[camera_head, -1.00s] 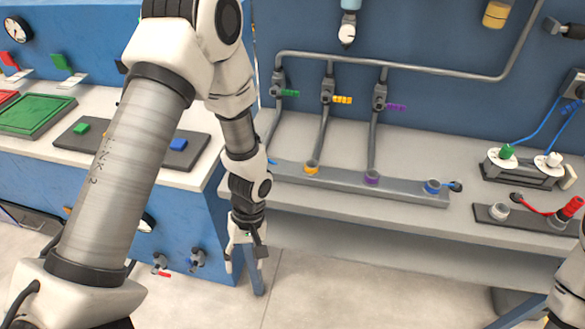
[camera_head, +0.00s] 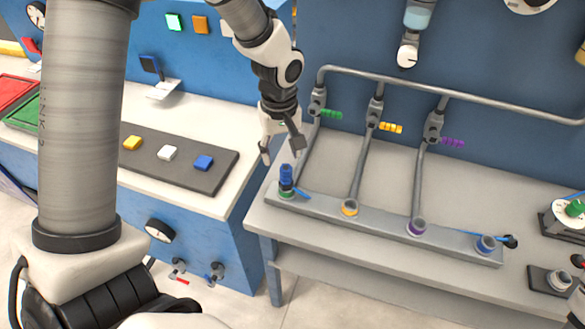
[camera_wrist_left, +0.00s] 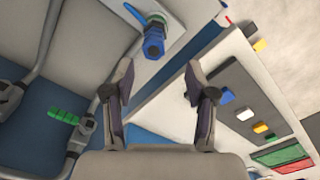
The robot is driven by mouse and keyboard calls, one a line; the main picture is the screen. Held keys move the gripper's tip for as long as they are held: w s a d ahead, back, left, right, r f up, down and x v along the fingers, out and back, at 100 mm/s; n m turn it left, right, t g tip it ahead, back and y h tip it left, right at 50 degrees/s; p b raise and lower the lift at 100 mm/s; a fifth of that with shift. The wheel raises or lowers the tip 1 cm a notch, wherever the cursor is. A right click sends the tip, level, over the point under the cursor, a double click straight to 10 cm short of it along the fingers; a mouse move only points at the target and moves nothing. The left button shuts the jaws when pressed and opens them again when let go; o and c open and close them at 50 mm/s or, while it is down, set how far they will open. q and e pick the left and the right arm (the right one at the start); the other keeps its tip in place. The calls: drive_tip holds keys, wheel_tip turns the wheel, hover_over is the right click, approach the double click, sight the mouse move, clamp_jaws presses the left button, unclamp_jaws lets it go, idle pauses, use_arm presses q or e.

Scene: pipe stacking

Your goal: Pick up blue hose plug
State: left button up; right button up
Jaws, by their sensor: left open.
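The blue hose plug (camera_head: 286,175) stands upright in the green-ringed socket (camera_head: 287,195) at the left end of the grey bar. A short blue hose comes off its side. My left gripper (camera_head: 282,152) is open and empty, just above and behind the plug in the head view, its fingers pointing down. In the left wrist view the plug (camera_wrist_left: 154,43) lies beyond the open fingertips (camera_wrist_left: 158,75), roughly centred between them. The fingers look apart from it. My right gripper is not clearly in view.
The grey bar (camera_head: 385,226) also has yellow, purple and blue ringed sockets. Pipes with green, yellow and purple valve handles (camera_head: 391,127) rise behind it. A dark panel with coloured buttons (camera_head: 215,178) lies on the left counter. A gap separates the counter and table.

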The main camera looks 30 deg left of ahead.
sight(286, 168)
use_arm(q)
drive_tip(key=f, duration=0.4)
drive_tip(key=f+p, duration=0.1)
drive_tip(key=f, duration=0.1)
drive_tip(key=shift+w+d+f, duration=0.25)
drive_tip(key=shift+d, duration=0.15)
drive_tip(key=shift+s, duration=0.1)
drive_tip(key=shift+s+r, duration=0.1)
drive_tip(key=shift+c, duration=1.4)
clamp_jaws()
